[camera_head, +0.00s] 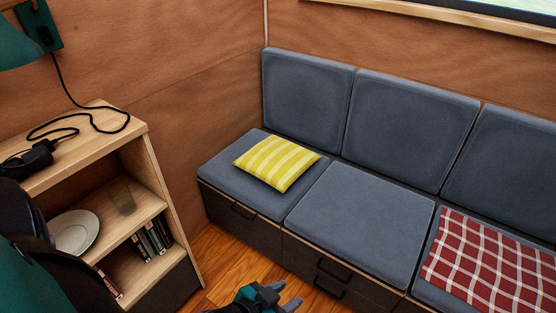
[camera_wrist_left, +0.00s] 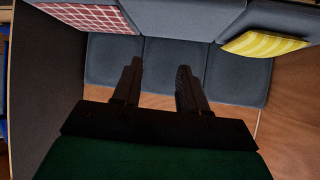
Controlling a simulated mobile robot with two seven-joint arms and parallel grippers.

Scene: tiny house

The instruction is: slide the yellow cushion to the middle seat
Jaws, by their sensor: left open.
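The yellow striped cushion (camera_head: 277,163) lies flat on the left seat (camera_head: 225,181) of the grey bench, near its right side. It also shows at the right of the left wrist view (camera_wrist_left: 265,43). The middle seat (camera_head: 362,222) is bare. My left gripper (camera_head: 279,294) is at the bottom edge of the head view, in front of the bench and apart from the cushion. In the left wrist view its two fingers (camera_wrist_left: 157,80) are spread with nothing between them. My right gripper is not in view.
A red checked blanket (camera_head: 489,265) covers part of the right seat. Grey back cushions (camera_head: 411,128) stand along the wall. A wooden shelf (camera_head: 154,160) with a plate (camera_head: 75,232), a glass and several books stands at left. Drawers with handles (camera_head: 333,270) are under the seats.

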